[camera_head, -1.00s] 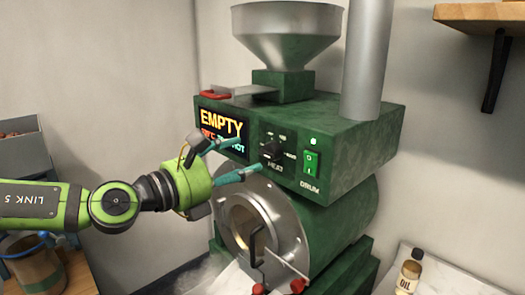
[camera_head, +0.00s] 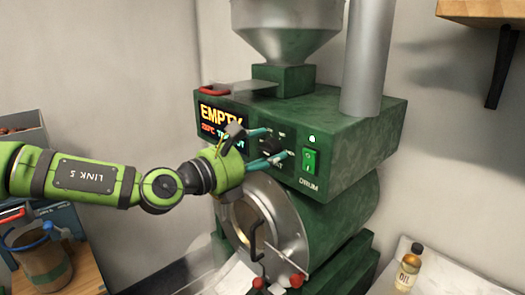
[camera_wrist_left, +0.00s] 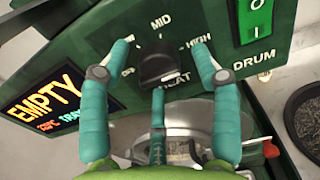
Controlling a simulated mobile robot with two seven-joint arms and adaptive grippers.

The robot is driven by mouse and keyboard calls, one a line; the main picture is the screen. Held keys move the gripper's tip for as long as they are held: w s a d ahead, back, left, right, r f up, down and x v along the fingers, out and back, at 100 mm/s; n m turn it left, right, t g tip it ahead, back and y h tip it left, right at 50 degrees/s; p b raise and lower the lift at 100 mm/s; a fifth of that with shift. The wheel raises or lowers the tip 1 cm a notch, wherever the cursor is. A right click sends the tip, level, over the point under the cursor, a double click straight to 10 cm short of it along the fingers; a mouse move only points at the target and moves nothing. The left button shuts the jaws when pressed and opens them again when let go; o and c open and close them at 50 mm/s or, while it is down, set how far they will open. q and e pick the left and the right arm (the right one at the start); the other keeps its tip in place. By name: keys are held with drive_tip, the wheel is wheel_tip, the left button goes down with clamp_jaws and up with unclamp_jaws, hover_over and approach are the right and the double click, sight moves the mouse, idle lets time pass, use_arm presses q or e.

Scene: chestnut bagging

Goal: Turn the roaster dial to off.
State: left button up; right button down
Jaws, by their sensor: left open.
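The roaster (camera_head: 345,140) is a green machine with a front control panel. Its black heat dial (camera_wrist_left: 157,66) sits on the panel among the MID and HIGH labels, and it also shows in the head view (camera_head: 270,147), partly covered by the fingers. I cannot tell which mark the dial points to. My left gripper (camera_head: 277,142) is open, its teal fingers spread on either side of the dial. In the left wrist view the gripper (camera_wrist_left: 160,52) has a finger left, right and below the dial; contact is unclear. My right gripper is not in view.
A lit EMPTY display (camera_head: 220,125) is left of the dial, and the green drum switch (camera_head: 310,160) is close on its right. The round drum front (camera_head: 280,225) with its handle lies below. An oil bottle (camera_head: 408,268) stands at the lower right.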

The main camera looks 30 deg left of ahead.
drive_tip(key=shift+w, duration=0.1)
use_arm(q)
drive_tip(key=c, duration=1.2)
drive_tip(key=shift+o, duration=0.2)
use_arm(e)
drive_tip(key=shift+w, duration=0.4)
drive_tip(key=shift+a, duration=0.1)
